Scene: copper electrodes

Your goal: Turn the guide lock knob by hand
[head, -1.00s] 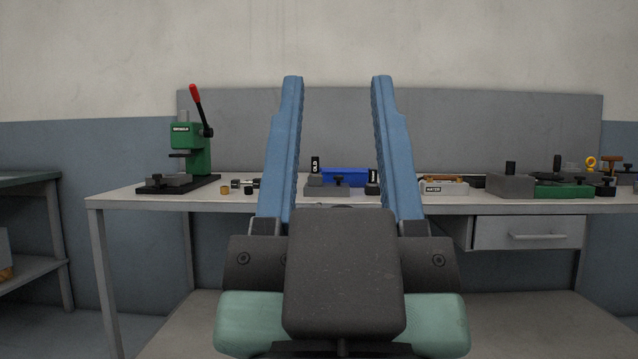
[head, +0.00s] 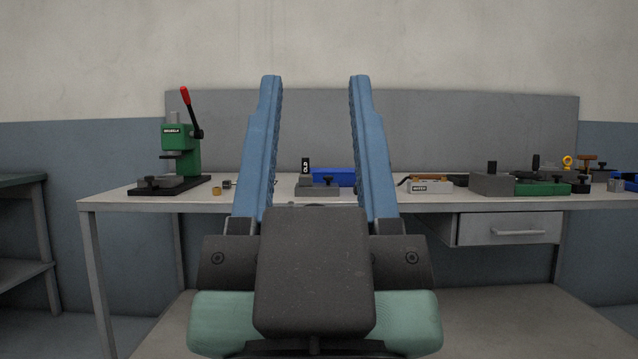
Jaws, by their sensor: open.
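My gripper (head: 315,80) is open and empty, its two blue fingers pointing up in the middle of the view, in front of the bench. Small black knobs show on several fixtures; I cannot tell which is the guide lock knob. One is a black knob (head: 328,180) on a low grey block (head: 312,191), seen between the fingers. Another black knob (head: 549,178) is on the green fixture (head: 540,189) at the right. The green press (head: 183,150) at the left has a dark knob low on its base. My gripper appears apart from all of them.
The grey bench (head: 110,202) has a back panel (head: 450,120) and a drawer (head: 510,229) below. A blue bin (head: 333,177) stands behind the grey block. A light tray (head: 430,187) and a grey block (head: 491,184) are to the right. A shelf stands at far left.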

